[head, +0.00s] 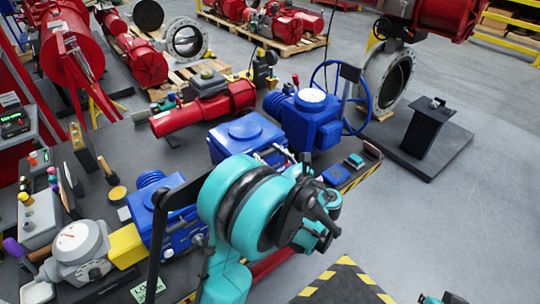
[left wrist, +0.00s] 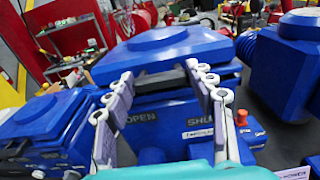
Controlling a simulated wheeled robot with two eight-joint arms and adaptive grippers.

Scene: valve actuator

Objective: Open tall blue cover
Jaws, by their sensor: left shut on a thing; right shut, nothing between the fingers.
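The tall blue cover (head: 243,130) is the flat lid of a blue actuator box in the middle of the bench. My left gripper (head: 280,152) reaches the box's front, partly hidden by my teal arm. In the left wrist view its fingers (left wrist: 167,76) are on both ends of the handle, shut on it. My right gripper (head: 441,298) is shut and empty, cut off by the bottom edge.
Another blue actuator with a handwheel (head: 310,115) stands close on the right. A lower blue unit (head: 170,220) and a grey gauge housing (head: 75,245) are at the left. A red actuator (head: 205,105) lies behind. The floor at the right is clear around a black stand (head: 425,130).

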